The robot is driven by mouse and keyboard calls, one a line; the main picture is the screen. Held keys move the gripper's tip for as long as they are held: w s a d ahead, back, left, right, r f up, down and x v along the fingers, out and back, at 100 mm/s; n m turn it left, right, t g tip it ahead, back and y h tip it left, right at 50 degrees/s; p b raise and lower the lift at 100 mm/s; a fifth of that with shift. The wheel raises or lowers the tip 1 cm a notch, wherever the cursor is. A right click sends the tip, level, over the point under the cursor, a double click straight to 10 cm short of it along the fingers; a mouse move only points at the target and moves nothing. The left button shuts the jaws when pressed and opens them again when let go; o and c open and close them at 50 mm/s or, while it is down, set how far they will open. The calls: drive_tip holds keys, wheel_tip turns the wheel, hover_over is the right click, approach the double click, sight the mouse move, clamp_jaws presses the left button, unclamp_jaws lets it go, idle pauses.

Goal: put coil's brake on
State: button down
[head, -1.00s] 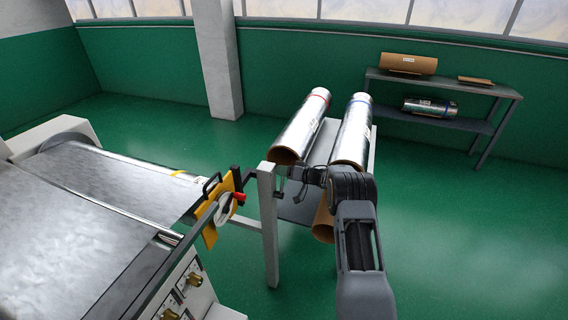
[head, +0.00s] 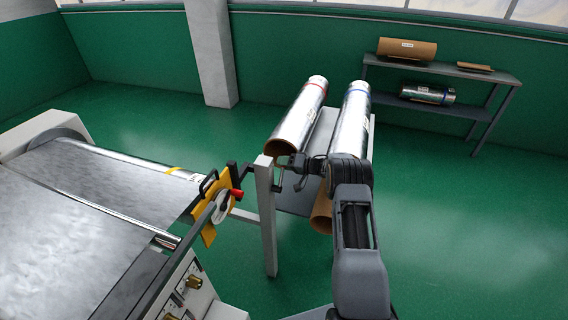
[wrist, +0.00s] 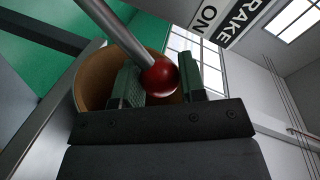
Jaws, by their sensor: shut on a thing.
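The brake lever is a grey metal rod (wrist: 115,35) ending in a red ball knob (wrist: 160,76) in the wrist view. My gripper (wrist: 162,82) is shut on the red knob, with one green pad on each side of it. A black and white sign reading "BRAKE" and "ON" (wrist: 228,20) is above right of the knob. The open end of a brown cardboard core (wrist: 93,75) is behind the fingers. In the head view my gripper (head: 287,172) is beside the white post, just below the open end of the left foil coil (head: 301,115); the knob cannot be made out there.
A second foil coil (head: 353,105) lies right of the first on the stand. A white post (head: 266,215) stands close left of my gripper. A yellow plate (head: 206,208) with a red-handled crank is at the machine's edge. A shelf (head: 440,72) is far right. The right floor is clear.

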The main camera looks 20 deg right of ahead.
drive_tip(key=c, duration=0.7)
unclamp_jaws()
drive_tip(key=shift+d, duration=0.1)
drive_tip(key=b+v, duration=0.2)
drive_tip(key=v, duration=1.1)
drive_tip(key=shift+s+d, duration=0.25)
